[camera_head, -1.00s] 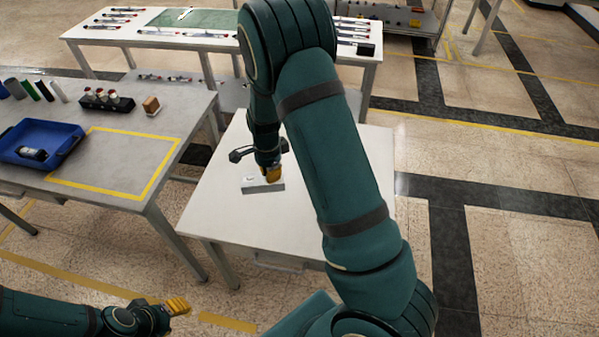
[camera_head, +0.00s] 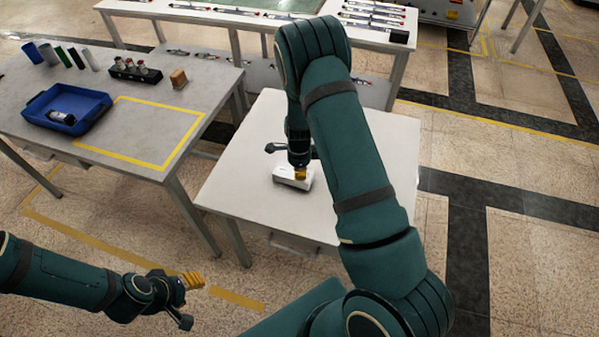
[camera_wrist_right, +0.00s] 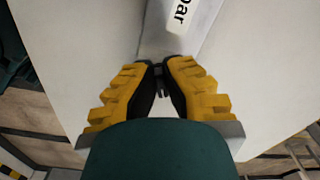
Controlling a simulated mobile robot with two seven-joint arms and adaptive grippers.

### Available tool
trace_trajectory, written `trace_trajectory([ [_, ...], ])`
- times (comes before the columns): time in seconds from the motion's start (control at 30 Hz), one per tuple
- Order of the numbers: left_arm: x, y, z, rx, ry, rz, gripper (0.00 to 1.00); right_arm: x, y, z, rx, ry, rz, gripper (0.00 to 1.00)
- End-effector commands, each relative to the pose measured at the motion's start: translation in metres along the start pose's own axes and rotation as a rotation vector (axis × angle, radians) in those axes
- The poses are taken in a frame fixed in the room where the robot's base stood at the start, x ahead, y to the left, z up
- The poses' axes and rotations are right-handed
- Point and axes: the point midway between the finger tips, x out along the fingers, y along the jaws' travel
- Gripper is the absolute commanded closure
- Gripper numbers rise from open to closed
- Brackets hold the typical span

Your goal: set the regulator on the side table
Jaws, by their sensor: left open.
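The regulator (camera_head: 290,181), a small pale block, is on or just over the white side table (camera_head: 245,165). My right gripper (camera_head: 301,172) points down at its far right part. In the right wrist view the regulator (camera_wrist_right: 166,42) shows a grey face and a white label ending in "bar". There the fingertips of my right gripper (camera_wrist_right: 163,68) are close together at its near edge; whether they clasp it I cannot tell. My left gripper (camera_head: 194,300) is open and empty, low at the left, over the floor.
Another table (camera_head: 235,18) stands behind. The side table's left part is bare.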

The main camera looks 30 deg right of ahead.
Motion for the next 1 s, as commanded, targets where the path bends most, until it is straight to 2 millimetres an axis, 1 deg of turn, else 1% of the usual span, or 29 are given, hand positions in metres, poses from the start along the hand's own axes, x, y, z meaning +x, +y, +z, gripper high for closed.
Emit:
trace_trajectory([
  [0.03,0.001,-0.001,0.001,0.000,-0.001,0.000,0.53,0.006,0.000,0.000,0.000,-0.001,0.000,1.00],
  [0.07,0.002,-0.001,0.001,0.000,-0.001,0.000,0.53,0.007,0.000,0.000,0.000,-0.001,0.000,1.00],
  [0.27,0.001,0.000,0.001,0.000,-0.001,0.000,0.53,0.006,0.000,0.000,0.000,-0.001,-0.001,1.00],
  [0.4,0.003,-0.001,0.001,0.001,-0.002,0.000,0.53,0.009,0.000,0.000,-0.001,-0.001,0.000,1.00],
  [0.43,0.003,-0.001,0.001,0.001,-0.003,0.000,0.53,0.009,0.000,0.000,-0.001,-0.001,0.000,0.85],
  [0.5,0.003,-0.001,0.001,0.001,-0.003,0.000,0.53,0.009,0.000,0.000,-0.001,-0.001,0.000,0.66],
  [0.83,0.001,0.000,0.001,0.001,-0.002,0.000,0.53,0.007,0.000,0.000,-0.001,-0.001,0.000,0.66],
  [0.93,-0.001,0.000,0.000,0.000,0.000,0.000,0.53,-0.001,0.000,0.001,-0.001,-0.001,-0.002,0.66],
  [1.0,-0.002,0.001,-0.001,0.000,0.002,0.000,0.53,-0.011,-0.001,0.001,-0.001,-0.001,-0.003,0.66],
])
